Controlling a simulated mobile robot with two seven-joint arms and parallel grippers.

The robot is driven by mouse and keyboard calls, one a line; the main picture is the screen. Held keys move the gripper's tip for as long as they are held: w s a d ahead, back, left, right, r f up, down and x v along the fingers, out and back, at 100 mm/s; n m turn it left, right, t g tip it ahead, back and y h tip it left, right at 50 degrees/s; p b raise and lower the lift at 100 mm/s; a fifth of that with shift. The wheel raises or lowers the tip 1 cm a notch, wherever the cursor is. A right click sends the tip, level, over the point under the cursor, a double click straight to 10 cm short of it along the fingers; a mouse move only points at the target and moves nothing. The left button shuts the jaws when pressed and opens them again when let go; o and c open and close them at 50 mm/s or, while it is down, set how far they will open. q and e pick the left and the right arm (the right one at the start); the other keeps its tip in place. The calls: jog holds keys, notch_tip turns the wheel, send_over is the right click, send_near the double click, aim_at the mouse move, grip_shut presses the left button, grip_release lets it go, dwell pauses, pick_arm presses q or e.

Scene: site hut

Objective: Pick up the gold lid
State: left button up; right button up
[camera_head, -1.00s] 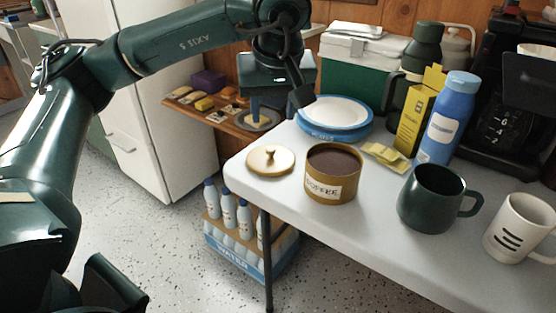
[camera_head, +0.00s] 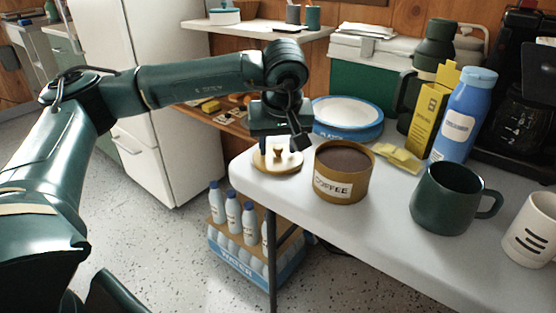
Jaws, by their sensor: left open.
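The gold lid (camera_head: 277,162) lies flat near the left corner of the white table, with its small knob upright. It is just left of the open coffee tin (camera_head: 341,186), which is full of dark coffee. My left gripper (camera_head: 278,149) points down over the lid, its fingers apart on either side of the knob. Whether the fingers touch the lid cannot be told. The gripper covers the lid's far part. My right gripper is not in view.
A stack of blue-rimmed plates (camera_head: 347,117) stands behind the tin. A dark green mug (camera_head: 447,197), a blue bottle (camera_head: 463,117) and a yellow box (camera_head: 430,117) stand to the right.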

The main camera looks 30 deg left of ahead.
pick_arm(q)
jog(key=shift+c, duration=0.5)
grip_shut()
jog(key=shift+r, duration=0.1)
